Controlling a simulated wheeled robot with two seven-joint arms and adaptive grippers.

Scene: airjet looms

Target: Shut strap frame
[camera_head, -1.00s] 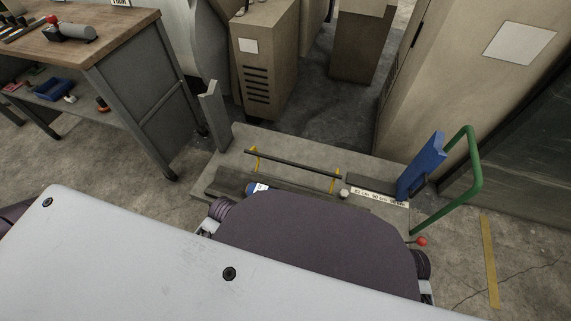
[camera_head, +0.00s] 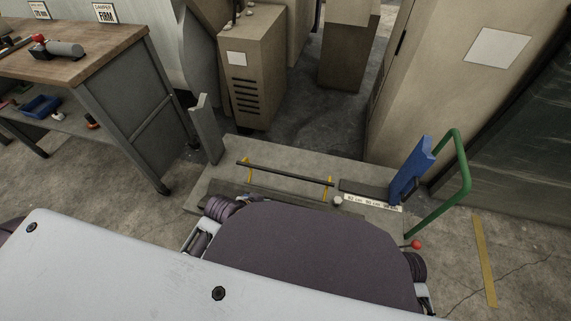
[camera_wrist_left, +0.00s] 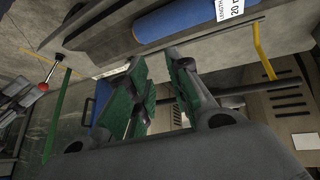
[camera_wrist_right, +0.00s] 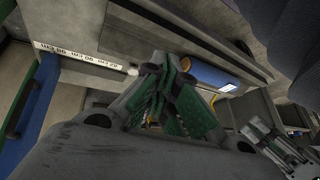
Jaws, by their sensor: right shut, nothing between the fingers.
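The strap frame is a dark bar (camera_head: 285,175) on two yellow arms (camera_head: 245,168), standing raised above a grey base plate (camera_head: 290,152). In the left wrist view a yellow arm (camera_wrist_left: 262,50) and part of the dark bar (camera_wrist_left: 262,88) show. My left gripper (camera_wrist_left: 158,85) is open, its green-padded fingers apart close to the bar; whether the bar lies between them I cannot tell. A blue roll (camera_wrist_left: 185,18) with a white label lies in the trough beside it. My right gripper (camera_wrist_right: 165,85) is shut and empty, over the base near the roll (camera_wrist_right: 205,75). My body hides both grippers in the head view.
A blue upright (camera_head: 410,172) and a green handle (camera_head: 463,180) stand at the base's right end, a grey upright (camera_head: 207,130) at its left. A red knob (camera_head: 416,244) sticks out at right. A workbench (camera_head: 90,60) is left; cabinets (camera_head: 250,70) stand behind.

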